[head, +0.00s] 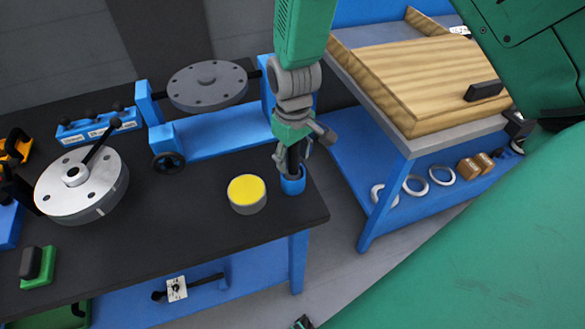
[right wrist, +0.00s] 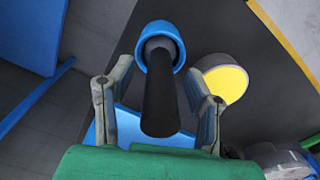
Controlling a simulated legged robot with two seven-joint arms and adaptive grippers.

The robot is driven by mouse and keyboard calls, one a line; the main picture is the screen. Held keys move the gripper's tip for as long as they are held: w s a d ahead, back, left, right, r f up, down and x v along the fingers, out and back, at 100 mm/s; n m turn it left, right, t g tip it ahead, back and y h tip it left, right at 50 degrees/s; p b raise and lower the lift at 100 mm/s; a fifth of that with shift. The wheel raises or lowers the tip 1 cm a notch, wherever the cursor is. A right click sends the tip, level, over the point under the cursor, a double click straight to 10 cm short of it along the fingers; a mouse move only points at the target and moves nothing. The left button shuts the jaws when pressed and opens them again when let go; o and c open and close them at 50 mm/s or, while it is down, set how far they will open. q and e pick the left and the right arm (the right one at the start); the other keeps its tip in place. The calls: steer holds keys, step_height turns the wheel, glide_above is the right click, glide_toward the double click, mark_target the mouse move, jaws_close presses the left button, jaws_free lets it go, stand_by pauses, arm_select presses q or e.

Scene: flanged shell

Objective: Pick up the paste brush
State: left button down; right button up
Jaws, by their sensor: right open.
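The paste brush shows as a black upright handle (right wrist: 160,98) standing in a blue cup (head: 293,185) near the right front corner of the dark bench. The cup's round rim also shows in the right wrist view (right wrist: 148,32). The brush's lower end is hidden inside the cup. My right gripper (head: 294,150) is open, right above the cup. In the right wrist view its two fingers stand on either side of the handle, with a visible gap on each side.
A yellow-topped round tin (head: 247,194) stands close left of the cup. A round grey flanged disc (head: 207,86) sits in a blue stand behind. A silver flanged shell (head: 82,186) is at left. A wooden-topped blue cart (head: 425,75) stands right, across a gap.

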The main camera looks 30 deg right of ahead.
steer(key=shift+f, duration=0.65)
steer(key=shift+r, duration=0.1)
jaws_close()
steer(key=shift+r, duration=0.1)
step_height(320, 180, up, 10)
steer(key=shift+f, duration=0.1)
